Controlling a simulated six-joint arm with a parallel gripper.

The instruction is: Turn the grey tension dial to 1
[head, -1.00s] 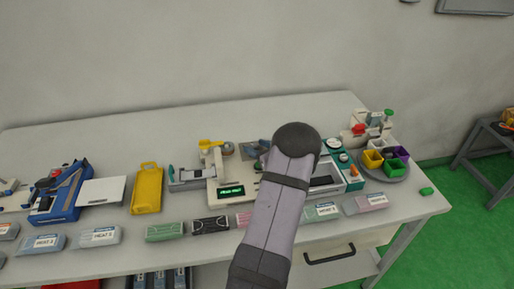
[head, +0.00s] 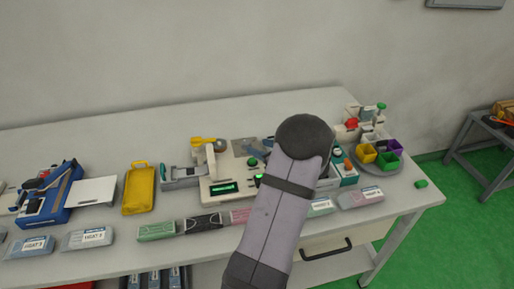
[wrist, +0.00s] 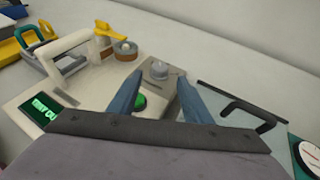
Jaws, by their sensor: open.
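A grey round dial (wrist: 159,69) shows in the wrist view on a grey-beige block, between and just beyond the fingertips of my gripper (wrist: 161,78). It appears to be the tension dial. The two blue fingers are apart, one on each side of it, and nothing is held. I cannot tell whether they touch it. No scale or number is readable on it. A green round button (wrist: 140,101) lies nearer, beside the left finger.
Left of the dial stand a cream press with a handle (wrist: 70,50) and a lit green display (wrist: 32,112). A clear cover with a black handle (wrist: 245,112) is close on the right. Coloured bins (head: 388,160) stand farther right. Labelled packs line the bench's front.

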